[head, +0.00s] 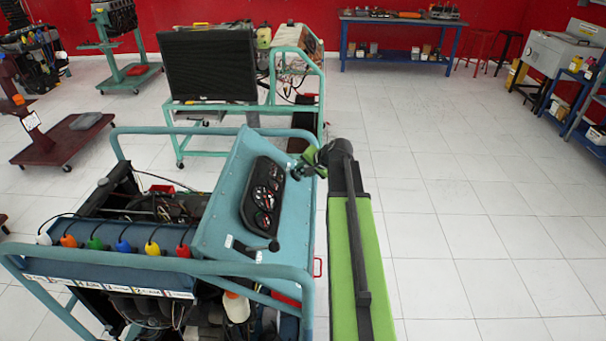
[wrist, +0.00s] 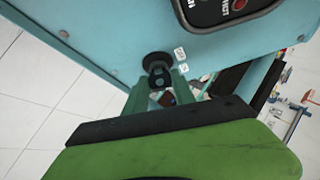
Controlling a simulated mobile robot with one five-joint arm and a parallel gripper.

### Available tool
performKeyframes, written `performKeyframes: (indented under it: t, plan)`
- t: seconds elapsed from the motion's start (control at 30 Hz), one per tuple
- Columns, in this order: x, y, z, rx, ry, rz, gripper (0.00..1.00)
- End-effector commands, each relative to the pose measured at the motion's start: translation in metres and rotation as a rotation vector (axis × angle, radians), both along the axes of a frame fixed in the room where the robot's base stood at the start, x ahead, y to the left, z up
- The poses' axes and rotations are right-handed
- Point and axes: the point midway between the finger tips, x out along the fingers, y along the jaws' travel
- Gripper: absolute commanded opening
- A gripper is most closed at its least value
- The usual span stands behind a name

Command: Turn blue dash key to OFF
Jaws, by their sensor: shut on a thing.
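The blue dash panel (head: 218,222) of the engine trainer stands at the middle left in the head view, with a black gauge cluster (head: 263,198) on it. In the wrist view the round black key switch (wrist: 157,61) sits on the blue panel (wrist: 115,30), with two small white labels beside it. My gripper (wrist: 160,88) is shut on the dash key at this switch, its green fingers on either side. The key is largely hidden between them, so its exact angle is hard to tell. In the head view my gripper (head: 305,163) reaches the panel's far right corner and hides the key.
A teal tube frame (head: 308,240) surrounds the trainer. A black lever (head: 262,245) stands on the panel's near end. The white tiled floor (head: 460,220) to the right is clear.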

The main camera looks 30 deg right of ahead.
Motion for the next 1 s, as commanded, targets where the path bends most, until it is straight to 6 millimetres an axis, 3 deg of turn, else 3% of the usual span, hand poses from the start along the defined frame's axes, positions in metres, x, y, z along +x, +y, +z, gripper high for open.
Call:
performKeyframes:
  t: [0.4, 1.0]
  plan:
    - [-0.0001, -0.0027, -0.0018, -0.087, -0.119, 0.157, 0.00]
    - [0.0002, -0.0029, -0.0001, -0.102, -0.140, 0.186, 0.00]
